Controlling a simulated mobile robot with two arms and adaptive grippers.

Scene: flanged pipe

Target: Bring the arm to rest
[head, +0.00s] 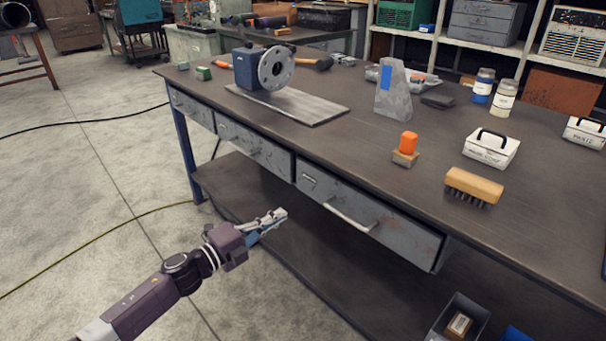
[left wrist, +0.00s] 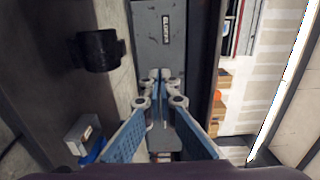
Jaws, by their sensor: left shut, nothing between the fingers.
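My left arm comes in from the lower left in the head view. My left gripper (head: 277,217) is shut and empty, in front of the workbench (head: 340,132) and below its drawer fronts, apart from the bench top. In the left wrist view the fingertips (left wrist: 160,78) are together with nothing between them, and a grey labelled drawer front (left wrist: 160,30) lies beyond them. My right gripper is not in view. The flanged pipe (head: 275,68), with a grey round flange and blue body, stands on a flat metal plate (head: 290,101) on the bench top.
A drawer handle (head: 350,216) sticks out right of my gripper. The lower shelf (head: 262,187) runs behind it, with a grey bin (head: 459,318) at its right. A brush (head: 473,186) and an orange-topped item (head: 406,148) stand on the bench. The floor at left is mostly open, with cables.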

